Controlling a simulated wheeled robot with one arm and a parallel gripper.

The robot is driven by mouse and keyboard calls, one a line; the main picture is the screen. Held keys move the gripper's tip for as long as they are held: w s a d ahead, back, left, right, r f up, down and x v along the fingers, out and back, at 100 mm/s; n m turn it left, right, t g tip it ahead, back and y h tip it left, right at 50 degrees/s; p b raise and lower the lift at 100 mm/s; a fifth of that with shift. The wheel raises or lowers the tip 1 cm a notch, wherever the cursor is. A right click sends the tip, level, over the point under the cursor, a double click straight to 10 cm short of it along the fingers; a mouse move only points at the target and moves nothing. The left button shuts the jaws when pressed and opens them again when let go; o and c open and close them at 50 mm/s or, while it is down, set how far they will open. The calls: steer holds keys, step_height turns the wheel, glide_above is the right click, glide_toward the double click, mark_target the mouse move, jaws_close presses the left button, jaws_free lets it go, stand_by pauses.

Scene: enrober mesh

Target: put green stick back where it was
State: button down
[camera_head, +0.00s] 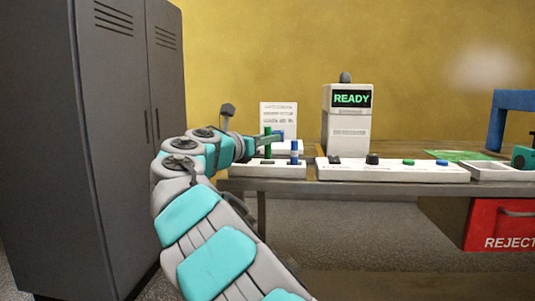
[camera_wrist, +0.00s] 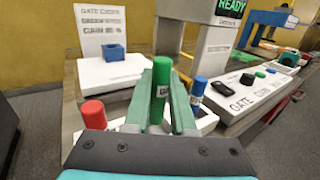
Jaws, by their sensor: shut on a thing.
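The green stick (camera_head: 268,143) is upright in my gripper (camera_head: 262,138), above the white holder (camera_head: 276,171) at the left end of the table. In the wrist view the green stick (camera_wrist: 161,82) stands between the two teal fingers of my gripper (camera_wrist: 161,100), which are shut on it. Its lower end is hidden there, so I cannot tell whether it touches the holder. A blue stick (camera_wrist: 198,89) stands upright to its right and a red stick (camera_wrist: 93,112) to its left. The blue stick (camera_head: 294,151) also shows in the head view; the red one is hidden there.
A white panel (camera_head: 390,172) with a black knob and green and blue buttons lies right of the holder. Behind are a READY display (camera_head: 351,99) and a white stand with a blue block (camera_wrist: 113,52). A dark locker (camera_head: 115,120) is at left, a red reject bin (camera_head: 500,224) at right.

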mark_target(266, 151)
steer(key=shift+f+b, duration=0.35)
steer(key=shift+f, duration=1.3)
steer(key=c, duration=0.8)
jaws_free()
steer(key=shift+f, duration=0.1)
steer(key=shift+o, duration=0.2)
steer(key=shift+s+a, duration=0.25)
steer(key=v, duration=1.1)
steer(key=shift+s+a, duration=0.1)
steer(key=shift+s, duration=0.05)
